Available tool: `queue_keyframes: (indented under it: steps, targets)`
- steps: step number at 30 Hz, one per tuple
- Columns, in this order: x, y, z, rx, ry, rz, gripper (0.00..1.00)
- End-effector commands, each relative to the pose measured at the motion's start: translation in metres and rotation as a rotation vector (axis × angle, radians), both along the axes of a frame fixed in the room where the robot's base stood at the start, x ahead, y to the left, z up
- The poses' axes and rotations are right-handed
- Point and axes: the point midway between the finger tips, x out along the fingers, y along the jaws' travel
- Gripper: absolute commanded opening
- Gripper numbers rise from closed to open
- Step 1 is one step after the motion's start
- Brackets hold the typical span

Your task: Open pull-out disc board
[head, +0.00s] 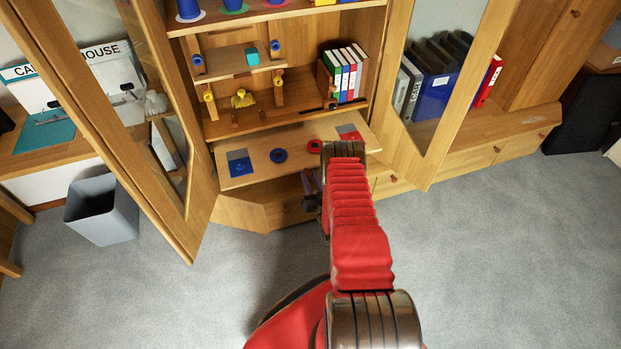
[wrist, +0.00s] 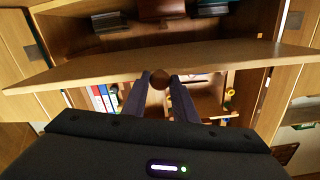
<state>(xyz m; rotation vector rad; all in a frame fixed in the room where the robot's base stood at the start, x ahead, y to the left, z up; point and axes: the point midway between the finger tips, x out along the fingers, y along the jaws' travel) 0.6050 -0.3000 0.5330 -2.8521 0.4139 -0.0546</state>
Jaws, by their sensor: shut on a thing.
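The pull-out disc board (head: 297,138) is a light wooden panel that sticks out from the cabinet below the shelf with the books. It bears a blue square (head: 239,163), a red square (head: 349,132), a blue disc (head: 278,155) and a red disc (head: 314,146). In the wrist view, the board (wrist: 90,73) crosses the picture, with a round brown knob (wrist: 158,80) on its edge. My gripper (wrist: 161,78) is shut on the knob, one dark finger on each side. In the head view, my arm covers part of the board's right end, and the knob cannot be made out.
Open glass doors stand left (head: 160,150) and right (head: 449,110) of the board. A grey bin (head: 103,210) stands at the left. Books (head: 345,72) and small shelf pieces sit above the board. The carpet (head: 500,250) in front is clear.

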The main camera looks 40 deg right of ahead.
Motion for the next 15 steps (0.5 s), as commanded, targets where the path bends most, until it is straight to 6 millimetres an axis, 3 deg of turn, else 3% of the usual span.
queue_keyframes:
  steps: [11,12,15]
  targets:
    - [-0.0014,-0.0013,-0.0014,0.001,0.005,-0.006,0.0]
    - [-0.0014,-0.0013,-0.0014,0.001,0.004,-0.006,0.28]
    - [-0.001,-0.0006,-0.0011,0.001,0.003,-0.004,0.35]
